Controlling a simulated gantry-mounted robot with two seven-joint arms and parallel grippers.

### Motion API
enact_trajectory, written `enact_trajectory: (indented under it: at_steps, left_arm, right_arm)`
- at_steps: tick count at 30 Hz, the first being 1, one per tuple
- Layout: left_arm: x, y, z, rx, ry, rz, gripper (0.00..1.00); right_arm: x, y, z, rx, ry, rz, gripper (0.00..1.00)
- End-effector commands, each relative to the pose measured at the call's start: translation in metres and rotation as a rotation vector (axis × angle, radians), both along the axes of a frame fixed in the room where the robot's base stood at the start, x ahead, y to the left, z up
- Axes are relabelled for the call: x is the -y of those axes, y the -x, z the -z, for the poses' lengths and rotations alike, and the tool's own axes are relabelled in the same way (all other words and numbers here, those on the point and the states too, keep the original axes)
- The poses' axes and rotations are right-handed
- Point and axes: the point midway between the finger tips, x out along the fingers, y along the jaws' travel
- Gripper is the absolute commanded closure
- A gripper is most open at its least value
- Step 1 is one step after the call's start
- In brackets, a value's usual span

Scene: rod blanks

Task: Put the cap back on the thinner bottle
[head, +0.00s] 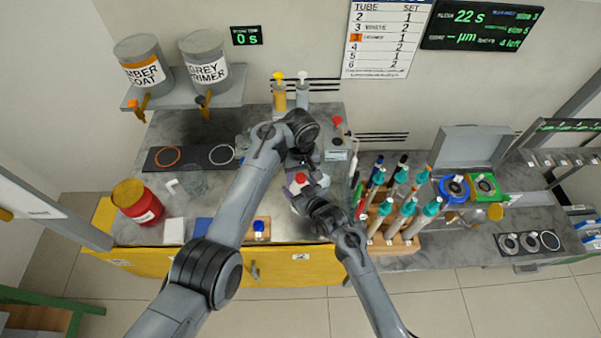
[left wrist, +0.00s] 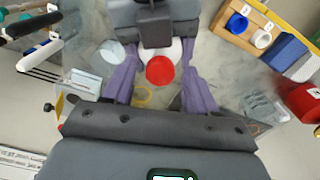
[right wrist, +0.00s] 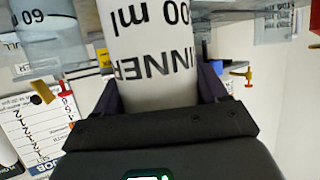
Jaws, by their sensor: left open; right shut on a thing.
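The thinner bottle (right wrist: 155,70) is white with dark lettering and stands between the fingers of my right gripper (right wrist: 158,82), which is shut on its body. In the head view the bottle (head: 297,197) is at the middle of the bench, partly hidden by my right gripper (head: 318,199). The red cap (left wrist: 160,70) appears on top of the bottle, also seen in the head view (head: 300,178). Whether it is seated fully, I cannot tell. My left gripper (left wrist: 160,62) is open, with one finger on either side of the cap and visible gaps.
A wooden rack (head: 397,243) of teal-topped tubes stands close to the right of my right gripper. A red can (head: 138,203) and a glass beaker (head: 192,181) are on the left. Pump bottles (head: 280,97) stand behind.

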Motion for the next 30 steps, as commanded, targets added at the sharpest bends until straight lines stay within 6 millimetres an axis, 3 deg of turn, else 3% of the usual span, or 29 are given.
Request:
enact_trajectory:
  at_steps: [5,16,30]
  left_arm:
    - [0.0,0.0,-0.005,0.001,0.002,-0.001,0.43]
    - [0.0,0.0,-0.042,0.0,0.002,-0.002,0.43]
    - [0.0,0.0,-0.047,0.001,0.0,-0.028,0.46]
  right_arm:
    - [0.0,0.0,0.0,0.0,0.0,0.0,1.0]
    - [0.0,0.0,0.0,0.0,0.0,0.0,1.0]
    - [0.0,0.0,0.0,0.0,0.0,0.0,1.0]
